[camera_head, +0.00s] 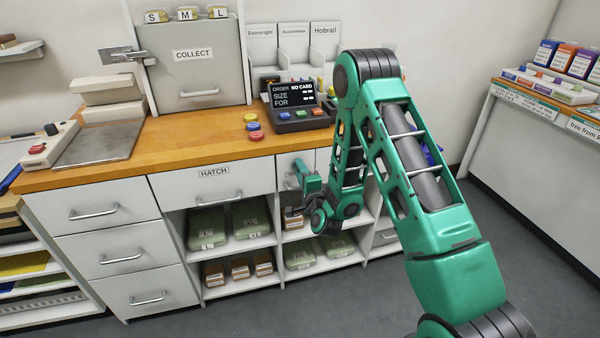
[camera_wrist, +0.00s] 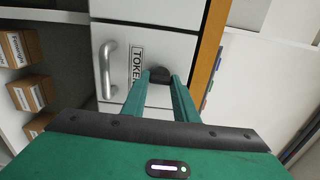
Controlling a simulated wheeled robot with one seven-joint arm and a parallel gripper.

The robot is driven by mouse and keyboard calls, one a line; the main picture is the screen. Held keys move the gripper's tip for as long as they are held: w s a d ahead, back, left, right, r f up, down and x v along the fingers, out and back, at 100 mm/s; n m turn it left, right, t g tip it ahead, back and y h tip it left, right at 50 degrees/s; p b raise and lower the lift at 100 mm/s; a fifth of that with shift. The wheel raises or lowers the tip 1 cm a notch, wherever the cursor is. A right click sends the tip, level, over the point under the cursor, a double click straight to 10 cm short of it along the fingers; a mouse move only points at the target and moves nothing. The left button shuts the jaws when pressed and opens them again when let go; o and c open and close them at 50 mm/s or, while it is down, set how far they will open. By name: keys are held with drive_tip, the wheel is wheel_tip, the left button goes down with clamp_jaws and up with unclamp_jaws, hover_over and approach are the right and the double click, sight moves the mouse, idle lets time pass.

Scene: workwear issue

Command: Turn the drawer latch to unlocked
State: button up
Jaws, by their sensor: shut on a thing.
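In the wrist view, a white drawer front (camera_wrist: 125,32) bears a label starting "TOKE" and a grey bar handle (camera_wrist: 109,70). A small dark latch knob (camera_wrist: 160,74) sits on the drawer beside the label. My gripper (camera_wrist: 162,84) has its two teal fingers shut on the latch knob, one on each side. Which way the latch is turned is hidden between the fingertips. In the head view, my gripper (camera_head: 306,178) is at the drawer under the counter, right of the hatch drawer, and my arm covers part of that front.
The hatch drawer (camera_head: 213,181) and the wooden counter edge (camera_head: 200,152) are close to my gripper. Below are shelves with green packs (camera_head: 252,219) and small brown boxes (camera_head: 263,265). Grey floor (camera_head: 330,300) in front is clear. Another counter (camera_head: 540,130) stands at right.

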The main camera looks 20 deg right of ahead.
drive_tip(key=shift+f, duration=0.1)
drive_tip(key=o, duration=1.1)
drive_tip(key=shift+c, duration=0.2)
drive_tip(key=shift+s, duration=0.1)
drive_tip(key=s, duration=1)
drive_tip(key=shift+s, duration=0.25)
drive_tip(key=shift+w, duration=0.1)
